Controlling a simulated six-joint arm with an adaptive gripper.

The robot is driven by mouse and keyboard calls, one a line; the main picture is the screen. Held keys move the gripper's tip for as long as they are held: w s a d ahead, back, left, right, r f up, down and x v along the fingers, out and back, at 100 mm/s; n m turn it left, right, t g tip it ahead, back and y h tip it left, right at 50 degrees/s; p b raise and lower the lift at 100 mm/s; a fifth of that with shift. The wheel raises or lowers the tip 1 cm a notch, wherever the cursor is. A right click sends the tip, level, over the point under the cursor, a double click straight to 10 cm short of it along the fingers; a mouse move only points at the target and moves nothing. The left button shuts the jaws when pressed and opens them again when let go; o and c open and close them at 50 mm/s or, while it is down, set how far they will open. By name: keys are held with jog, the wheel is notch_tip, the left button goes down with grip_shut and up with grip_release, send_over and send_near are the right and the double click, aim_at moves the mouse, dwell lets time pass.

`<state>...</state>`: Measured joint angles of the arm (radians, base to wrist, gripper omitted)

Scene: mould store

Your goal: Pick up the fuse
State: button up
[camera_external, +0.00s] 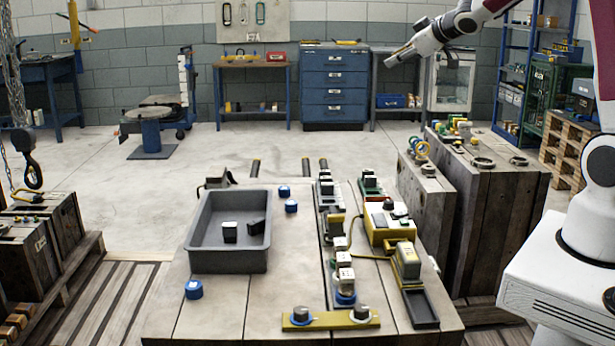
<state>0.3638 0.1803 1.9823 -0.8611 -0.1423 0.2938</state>
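My gripper (393,60) is at the upper right, pointing left, high above and well away from the work table. It is small and seen side-on, so its opening cannot be made out. I cannot tell for certain which thing is the fuse. A grey tray (196,235) on the table holds two small dark blocks (230,232) (256,227). A row of white and dark block-shaped parts, including one in the middle (337,228) and one nearer the front (345,276), stands along a dark strip right of the tray. Nothing touches my gripper.
Small blue round pieces (194,290) (291,206) lie around the tray. A yellow box (388,226) with a cable, a dark narrow tray (420,308) and a yellow bar (330,319) occupy the right and front. Wooden blocks (497,215) stand right of the table.

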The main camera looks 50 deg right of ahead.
jog(key=w+d+f+n+y, duration=0.2)
jog(key=w+d+f+y, duration=0.1)
jog(key=w+f, duration=0.4)
jog(key=n+g+y, duration=0.2)
jog(key=n+y, duration=0.2)
jog(key=y, duration=0.5)
send_near(370, 184)
jog(key=w, duration=0.1)
jog(key=w+r, duration=0.1)
jog(key=w, duration=0.1)
jog(key=shift+w+d+r, duration=0.1)
jog(key=shift+w+r, duration=0.05)
jog(key=shift+s+f+y, duration=0.3)
jog(key=shift+s+f, duration=0.15)
jog(key=shift+x, duration=1.35)
